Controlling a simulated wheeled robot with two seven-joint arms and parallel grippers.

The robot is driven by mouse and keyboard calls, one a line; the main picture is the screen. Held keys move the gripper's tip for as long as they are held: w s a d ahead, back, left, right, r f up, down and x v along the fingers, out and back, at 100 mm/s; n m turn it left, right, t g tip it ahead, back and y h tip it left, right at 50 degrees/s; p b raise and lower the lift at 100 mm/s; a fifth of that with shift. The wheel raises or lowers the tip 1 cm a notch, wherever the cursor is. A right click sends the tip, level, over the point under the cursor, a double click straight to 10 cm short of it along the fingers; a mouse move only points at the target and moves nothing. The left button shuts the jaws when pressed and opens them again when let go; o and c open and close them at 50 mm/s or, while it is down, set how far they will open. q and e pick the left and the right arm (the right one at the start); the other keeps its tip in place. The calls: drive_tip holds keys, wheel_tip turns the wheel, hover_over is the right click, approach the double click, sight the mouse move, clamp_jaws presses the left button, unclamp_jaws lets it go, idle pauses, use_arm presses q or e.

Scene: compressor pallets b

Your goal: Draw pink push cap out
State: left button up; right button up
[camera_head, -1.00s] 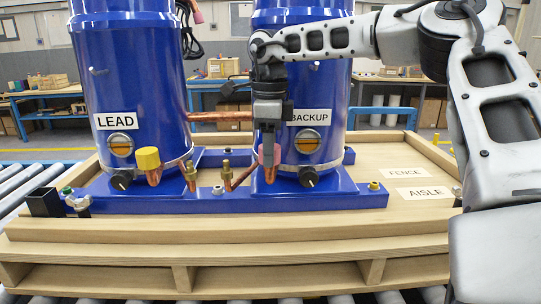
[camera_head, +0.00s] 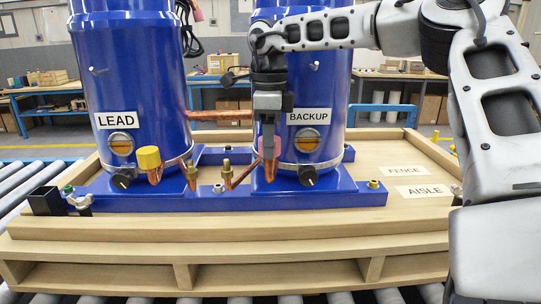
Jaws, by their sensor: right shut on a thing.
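The pink push cap (camera_head: 277,147) is at the foot of the blue compressor labelled BACKUP, at the top of a copper stub (camera_head: 269,171). My right gripper (camera_head: 268,150) reaches down from above and is shut on the cap. Its fingers hide much of the cap, and I cannot tell whether the cap still touches the stub. My left gripper is not in view.
The compressor labelled LEAD (camera_head: 128,75) stands at left, with a yellow cap (camera_head: 148,157) on its copper stub. The wooden pallet (camera_head: 415,207) is clear at right, beside the FENCE and AISLE labels.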

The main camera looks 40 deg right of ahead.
drive_tip(key=shift+r, duration=1.95)
